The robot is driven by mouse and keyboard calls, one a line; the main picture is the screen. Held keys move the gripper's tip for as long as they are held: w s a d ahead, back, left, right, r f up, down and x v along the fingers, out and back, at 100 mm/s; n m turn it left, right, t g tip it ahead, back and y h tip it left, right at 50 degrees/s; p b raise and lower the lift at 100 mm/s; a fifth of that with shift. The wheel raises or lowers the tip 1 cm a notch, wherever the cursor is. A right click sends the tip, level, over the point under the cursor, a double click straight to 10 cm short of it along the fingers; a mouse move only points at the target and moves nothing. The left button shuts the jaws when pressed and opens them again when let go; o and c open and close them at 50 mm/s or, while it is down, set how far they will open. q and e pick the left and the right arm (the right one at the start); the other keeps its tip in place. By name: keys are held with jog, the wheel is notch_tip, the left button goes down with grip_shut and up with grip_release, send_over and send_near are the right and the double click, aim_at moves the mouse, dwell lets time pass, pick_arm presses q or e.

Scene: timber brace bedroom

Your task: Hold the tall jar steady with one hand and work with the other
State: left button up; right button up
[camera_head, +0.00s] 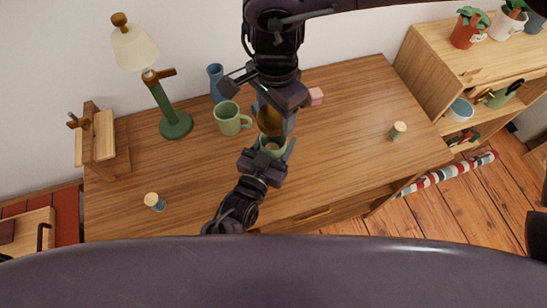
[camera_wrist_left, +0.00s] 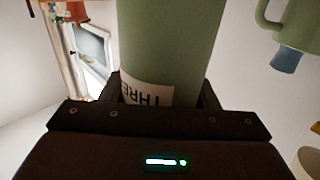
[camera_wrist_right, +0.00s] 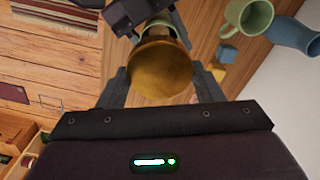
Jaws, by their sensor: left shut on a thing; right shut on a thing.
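The tall green jar (camera_head: 272,147) stands over the middle of the desk. My left gripper (camera_head: 268,151) is shut around it from the near side. In the left wrist view the jar (camera_wrist_left: 165,40) fills the space between the fingers, with part of a white lettered label (camera_wrist_left: 148,93) showing. My right gripper (camera_head: 272,118) comes from above and is shut on a rounded golden-brown piece (camera_head: 270,121). In the right wrist view this piece (camera_wrist_right: 160,68) sits between the fingers and largely hides the jar behind it. I cannot tell whether it touches the jar.
A green mug (camera_head: 229,120) and a blue vase (camera_head: 216,82) stand close to the left. A pink block (camera_head: 315,96) is right of my right gripper. A lamp (camera_head: 166,100) and small corked jars (camera_head: 155,202) (camera_head: 397,131) stand farther out. The desk's right side is mostly clear.

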pick_arm(q)
jog(key=c, duration=0.4)
jog(key=shift+o, duration=0.2)
pick_arm(e)
jog(key=shift+a+f, duration=0.1)
jog(key=shift+f, duration=2.4)
jog(key=shift+f, duration=0.9)
jog(key=shift+f, duration=0.55)
pick_arm(q)
grip_shut()
pick_arm(e)
jog(key=m, duration=0.6)
jog(key=shift+s+m, duration=0.1)
jog(key=shift+m, duration=0.2)
